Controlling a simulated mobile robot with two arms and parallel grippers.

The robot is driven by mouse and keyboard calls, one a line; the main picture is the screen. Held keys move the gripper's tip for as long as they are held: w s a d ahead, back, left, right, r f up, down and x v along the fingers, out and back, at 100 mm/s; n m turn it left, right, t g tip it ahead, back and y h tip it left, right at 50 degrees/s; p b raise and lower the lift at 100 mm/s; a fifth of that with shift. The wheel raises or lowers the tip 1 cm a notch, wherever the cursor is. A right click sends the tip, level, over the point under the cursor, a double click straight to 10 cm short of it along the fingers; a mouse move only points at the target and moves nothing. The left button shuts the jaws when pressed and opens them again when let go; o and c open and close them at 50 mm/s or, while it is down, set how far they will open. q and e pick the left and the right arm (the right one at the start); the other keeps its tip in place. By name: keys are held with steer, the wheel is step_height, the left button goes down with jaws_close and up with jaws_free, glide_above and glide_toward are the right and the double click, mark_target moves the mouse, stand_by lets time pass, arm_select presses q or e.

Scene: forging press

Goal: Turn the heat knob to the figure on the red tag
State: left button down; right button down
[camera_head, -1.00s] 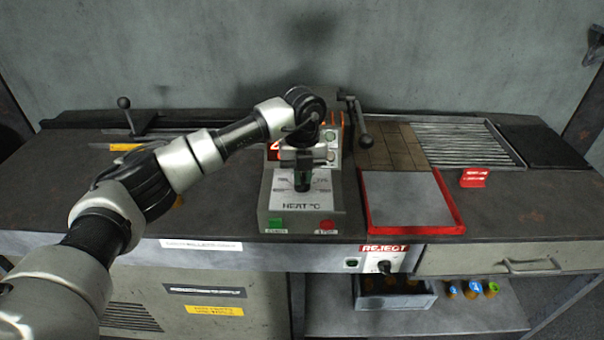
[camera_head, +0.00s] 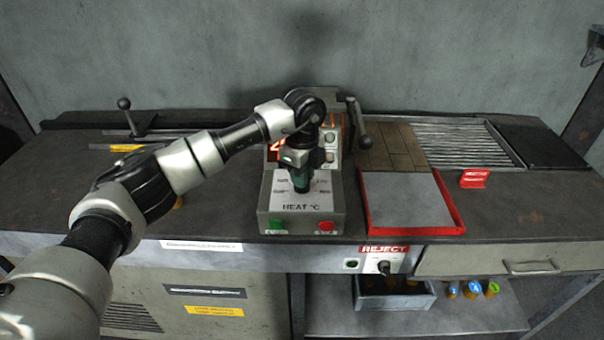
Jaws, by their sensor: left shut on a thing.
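The heat control box (camera_head: 330,225) stands on the bench in the middle, with a white dial plate (camera_head: 318,200) marked HEAT °C. My left gripper (camera_head: 301,184) reaches down over the dial and is shut on the heat knob, which it mostly hides. Only part of the dial's figures show around it. A red lit display (camera_head: 275,152) behind is mostly covered by my arm. The red tag (camera_head: 474,178) stands on the bench at the right; its white writing is too small to read. My right gripper is not in view.
A green button (camera_head: 276,226) and a red button (camera_head: 326,227) sit on the box's front. A red-rimmed tray (camera_head: 460,222) and a lever (camera_head: 364,140) are close on the right. A REJECT switch (camera_head: 384,267) is below the bench edge.

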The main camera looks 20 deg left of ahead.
arm_select(q)
steer(key=shift+w+r+n, duration=0.1)
steer(key=shift+r+n, duration=0.05)
steer(key=shift+n, duration=0.35)
steer(key=c, duration=1.2)
jaws_free()
step_height(320, 180, up, 11)
steer(key=shift+f+b, duration=0.15)
steer(key=shift+b, duration=0.65)
